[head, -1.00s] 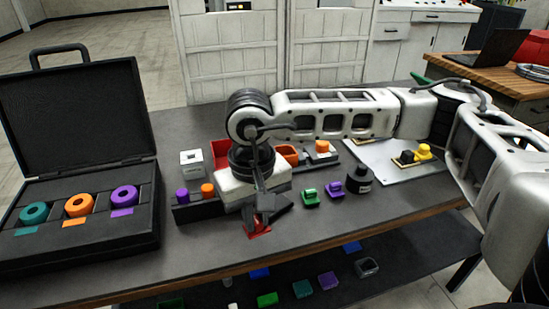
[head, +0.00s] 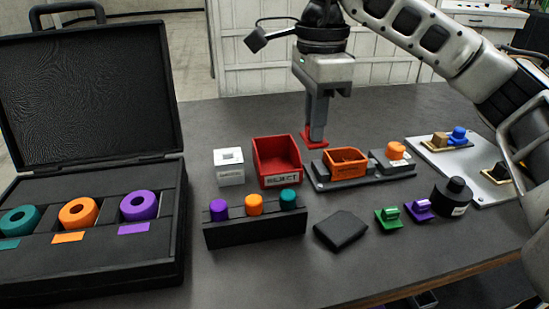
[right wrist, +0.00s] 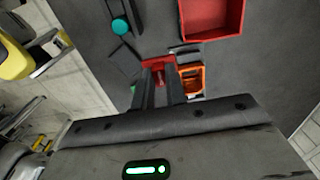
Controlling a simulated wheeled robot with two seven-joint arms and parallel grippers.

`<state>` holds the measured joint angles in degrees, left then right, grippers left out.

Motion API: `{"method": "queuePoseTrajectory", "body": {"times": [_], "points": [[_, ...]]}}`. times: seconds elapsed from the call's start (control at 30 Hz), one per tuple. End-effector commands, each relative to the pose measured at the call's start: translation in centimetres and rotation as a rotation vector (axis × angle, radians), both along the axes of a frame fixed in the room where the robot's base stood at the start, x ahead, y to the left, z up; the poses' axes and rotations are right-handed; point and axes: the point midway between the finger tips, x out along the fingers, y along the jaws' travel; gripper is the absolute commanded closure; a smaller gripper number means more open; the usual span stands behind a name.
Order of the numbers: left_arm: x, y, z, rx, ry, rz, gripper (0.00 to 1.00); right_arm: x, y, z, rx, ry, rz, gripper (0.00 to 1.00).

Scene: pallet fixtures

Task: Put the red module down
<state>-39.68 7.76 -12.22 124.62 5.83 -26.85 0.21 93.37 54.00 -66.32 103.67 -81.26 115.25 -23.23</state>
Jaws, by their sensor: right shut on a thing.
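The red module (head: 312,141) is a small red piece between the fingertips of my right gripper (head: 317,130), which points straight down. In the head view it shows behind the red reject bin and the orange tray, at or just above the dark table; I cannot tell if it touches. In the right wrist view the red module (right wrist: 158,64) shows between the two dark fingers (right wrist: 158,80), which hide part of it. My left gripper is in neither view.
The red bin (head: 278,183), a white block (head: 229,180) and a fixture with an orange tray (head: 346,177) stand close by. A black rack (head: 255,234) with knobs, a flat black piece (head: 341,230) and an open case (head: 160,265) are nearer. Bare table (head: 230,125) lies at the back.

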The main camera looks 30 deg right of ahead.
Motion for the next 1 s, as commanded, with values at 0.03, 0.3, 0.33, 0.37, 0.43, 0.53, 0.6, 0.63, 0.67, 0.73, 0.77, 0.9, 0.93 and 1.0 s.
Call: {"method": "queuePoseTrajectory", "body": {"times": [0.03, 0.3, 0.33, 0.37, 0.43, 0.53, 0.6, 0.63, 0.67, 0.73, 0.77, 0.9, 0.93, 1.0], "points": [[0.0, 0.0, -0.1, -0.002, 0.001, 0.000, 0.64, 1.3, 0.3, -0.8, 0.002, 0.006, 0.001, 1.00], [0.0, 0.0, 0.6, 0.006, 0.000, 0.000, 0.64, 6.9, 0.9, -4.6, -0.002, 0.006, 0.001, 1.00], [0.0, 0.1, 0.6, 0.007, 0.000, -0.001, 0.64, 7.3, 1.0, -5.1, -0.001, 0.005, 0.002, 1.00], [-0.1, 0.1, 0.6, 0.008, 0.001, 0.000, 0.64, 7.7, 1.0, -5.5, 0.000, 0.003, 0.002, 1.00], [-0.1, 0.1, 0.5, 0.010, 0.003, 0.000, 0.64, 8.4, 1.1, -6.4, 0.000, 0.002, 0.002, 1.00], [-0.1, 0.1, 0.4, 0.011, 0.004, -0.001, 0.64, 9.0, 1.1, -7.1, -0.001, 0.001, 0.003, 1.00], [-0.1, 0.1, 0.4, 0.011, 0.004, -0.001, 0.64, 9.2, 1.2, -7.3, 0.000, 0.000, 0.003, 1.00], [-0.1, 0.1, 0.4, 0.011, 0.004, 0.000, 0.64, 9.3, 1.2, -7.5, 0.000, 0.000, 0.003, 1.00], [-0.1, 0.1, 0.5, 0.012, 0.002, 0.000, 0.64, 9.5, 1.2, -7.7, 0.000, 0.000, 0.003, 1.00], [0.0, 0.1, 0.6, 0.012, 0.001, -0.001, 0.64, 9.9, 1.3, -8.3, 0.000, 0.002, 0.003, 1.00], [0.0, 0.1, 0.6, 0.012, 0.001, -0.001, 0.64, 10.0, 1.3, -8.7, -0.001, 0.002, 0.004, 1.00], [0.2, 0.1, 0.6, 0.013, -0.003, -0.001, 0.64, 9.9, 1.2, -10.9, -0.001, 0.002, 0.003, 1.00], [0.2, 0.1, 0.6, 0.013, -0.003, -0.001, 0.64, 9.9, 1.2, -11.2, -0.001, 0.002, 0.003, 1.00], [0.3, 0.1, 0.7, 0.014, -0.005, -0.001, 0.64, 9.9, 1.2, -11.3, 0.000, -0.001, 0.003, 1.00]]}}
